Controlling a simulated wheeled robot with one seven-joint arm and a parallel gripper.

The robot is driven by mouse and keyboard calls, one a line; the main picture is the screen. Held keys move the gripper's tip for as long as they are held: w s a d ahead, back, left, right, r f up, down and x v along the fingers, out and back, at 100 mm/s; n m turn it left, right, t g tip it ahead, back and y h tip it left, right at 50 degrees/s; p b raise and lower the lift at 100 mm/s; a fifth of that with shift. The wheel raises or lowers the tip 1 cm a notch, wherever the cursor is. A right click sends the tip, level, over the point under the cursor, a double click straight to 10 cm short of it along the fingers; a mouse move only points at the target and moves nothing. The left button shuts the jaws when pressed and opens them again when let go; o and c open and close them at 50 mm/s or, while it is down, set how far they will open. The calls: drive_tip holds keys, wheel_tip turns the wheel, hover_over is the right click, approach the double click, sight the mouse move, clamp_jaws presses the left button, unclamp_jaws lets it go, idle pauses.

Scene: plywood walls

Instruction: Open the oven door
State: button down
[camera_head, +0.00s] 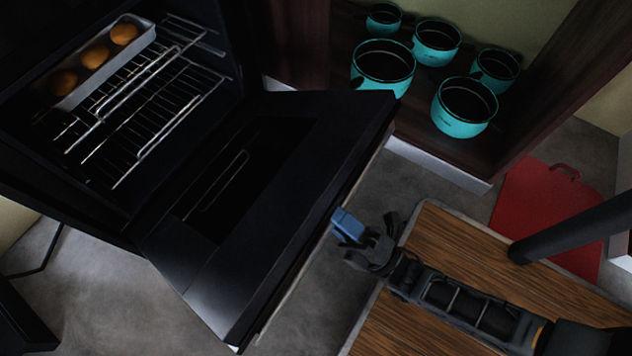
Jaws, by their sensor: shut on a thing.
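The black oven (25,140) fills the left of the head view. Its door (262,225) is swung down and outward, with the wire racks inside in full view. A pale strip (297,283) runs along the door's outer edge. My gripper (355,238) is at the right of the door, beside the middle of this outer edge. It is shut on the door's handle, which is largely hidden at the contact. A blue block-like part (347,224) shows at the fingertips, close to the door.
A tray (66,98) with three round brown items sits on the oven rack. Several turquoise pots (465,122) stand on a dark shelf at the back right. A wood-topped surface (480,250) lies under my arm. A red board (540,205) is at the right. Grey floor shows at lower left.

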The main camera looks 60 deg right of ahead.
drive_tip(key=f, duration=0.2)
drive_tip(key=s+f+b, duration=0.1)
drive_tip(key=f, duration=0.2)
drive_tip(key=shift+s+f, duration=0.1)
drive_tip(key=shift+f, duration=0.2)
drive_tip(key=c, duration=1)
unclamp_jaws()
drive_tip(key=shift+o, duration=0.2)
drive_tip(key=shift+s, duration=0.2)
drive_tip(key=v, duration=0.7)
drive_tip(key=shift+s+f, duration=0.2)
drive_tip(key=shift+s, duration=0.1)
drive_tip(key=shift+f, duration=0.1)
drive_tip(key=shift+c, duration=0.4)
